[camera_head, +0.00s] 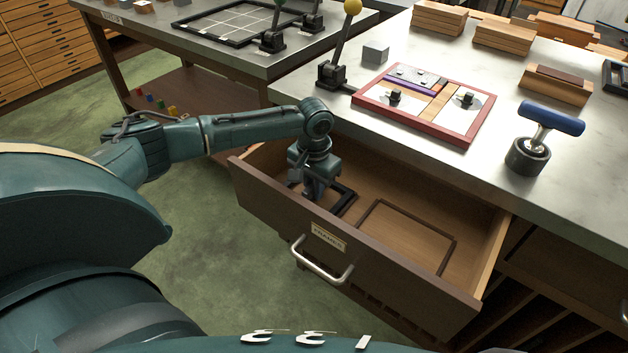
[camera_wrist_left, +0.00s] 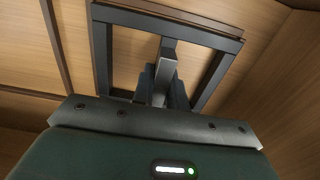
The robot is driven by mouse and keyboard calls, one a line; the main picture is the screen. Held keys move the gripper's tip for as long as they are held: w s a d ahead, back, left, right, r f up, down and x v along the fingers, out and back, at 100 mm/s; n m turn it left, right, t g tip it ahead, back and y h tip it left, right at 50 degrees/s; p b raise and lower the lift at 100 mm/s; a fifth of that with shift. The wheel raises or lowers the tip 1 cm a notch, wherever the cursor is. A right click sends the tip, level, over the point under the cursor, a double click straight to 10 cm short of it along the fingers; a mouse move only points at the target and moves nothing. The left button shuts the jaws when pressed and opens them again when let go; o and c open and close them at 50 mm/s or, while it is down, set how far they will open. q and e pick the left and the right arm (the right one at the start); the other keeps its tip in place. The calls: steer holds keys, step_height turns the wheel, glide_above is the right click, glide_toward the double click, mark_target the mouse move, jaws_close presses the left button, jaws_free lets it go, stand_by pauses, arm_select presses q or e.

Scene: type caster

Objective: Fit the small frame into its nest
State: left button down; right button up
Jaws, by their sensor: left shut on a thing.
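The small dark frame (camera_head: 346,202) is in the open drawer, at its left end in the head view. In the left wrist view the frame (camera_wrist_left: 222,75) shows as dark bars around bare wood, with a grey bar running inward from its far side. My left gripper (camera_head: 312,192) reaches down into the drawer; in the left wrist view its fingers (camera_wrist_left: 164,90) are shut on the frame at that grey bar. A thin brown edge, perhaps of the nest (camera_wrist_left: 190,14), shows along the frame's far side. I cannot tell whether the frame is seated. My right gripper is not in view.
The drawer's front wall (camera_head: 365,262) has a label and a metal handle. A larger empty brown outline (camera_head: 405,214) lies on the drawer floor to the right. Above, the worktop holds a red-edged tray (camera_head: 412,123), a lever and a blue-handled tool (camera_head: 550,118).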

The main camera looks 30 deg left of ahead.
mark_target(313, 184)
arm_select(q)
steer(key=shift+w+r, duration=0.1)
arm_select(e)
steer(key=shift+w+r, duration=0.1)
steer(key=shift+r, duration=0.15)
arm_select(q)
steer(key=c, duration=1.9)
jaws_free()
steer(key=shift+f, duration=0.25)
steer(key=o, duration=0.5)
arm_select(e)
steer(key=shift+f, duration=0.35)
arm_select(q)
steer(key=shift+r, duration=0.1)
step_height(313, 184, up, 11)
steer(key=shift+r+p, duration=0.1)
steer(key=shift+p, duration=0.7)
steer(key=shift+r, duration=0.5)
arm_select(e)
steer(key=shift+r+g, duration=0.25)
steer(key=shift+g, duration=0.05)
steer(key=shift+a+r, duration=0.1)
arm_select(q)
steer(key=shift+s+a, duration=0.1)
steer(key=shift+s, duration=0.1)
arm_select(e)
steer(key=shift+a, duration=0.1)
